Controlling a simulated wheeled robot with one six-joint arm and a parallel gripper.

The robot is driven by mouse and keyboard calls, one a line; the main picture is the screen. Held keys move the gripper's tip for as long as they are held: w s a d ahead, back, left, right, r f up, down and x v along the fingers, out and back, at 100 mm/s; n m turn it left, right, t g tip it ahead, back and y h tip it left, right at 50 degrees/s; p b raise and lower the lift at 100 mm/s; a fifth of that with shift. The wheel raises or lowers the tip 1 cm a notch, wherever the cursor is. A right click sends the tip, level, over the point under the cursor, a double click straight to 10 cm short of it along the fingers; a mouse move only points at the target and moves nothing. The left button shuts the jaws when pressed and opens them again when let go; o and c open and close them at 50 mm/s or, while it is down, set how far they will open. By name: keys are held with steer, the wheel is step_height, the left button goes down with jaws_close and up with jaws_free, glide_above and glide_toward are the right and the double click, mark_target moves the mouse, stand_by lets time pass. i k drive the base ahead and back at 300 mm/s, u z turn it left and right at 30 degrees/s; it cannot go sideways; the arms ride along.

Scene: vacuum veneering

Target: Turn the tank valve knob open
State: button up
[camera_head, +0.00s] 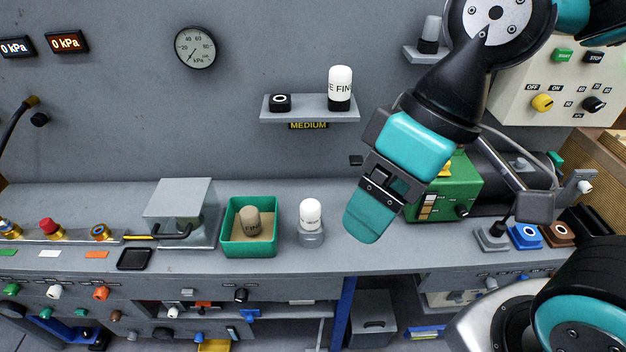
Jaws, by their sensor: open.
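My gripper (372,212) hangs above the grey bench right of centre, pointing down, open, with nothing seen between its fingers. A green box (437,204) with a black knob (461,210) stands just behind and to the right of it. A dark cylindrical tank (492,194) lies to the right of the box, partly hidden by a grey bracket and my arm. A small pale knob (585,187) and a green fitting (556,158) show near the tank's right end. No readable label shows which knob is the tank valve. My gripper touches none of these knobs.
A white-capped bottle (311,213) and a green tray (233,249) stand left of my gripper. A shelf (300,114) is on the wall behind. Bare bench lies below my gripper.

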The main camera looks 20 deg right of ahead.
mark_target(241, 295)
steer(key=z, duration=1.55)
steer(key=k, duration=1)
steer(key=u, duration=1.1)
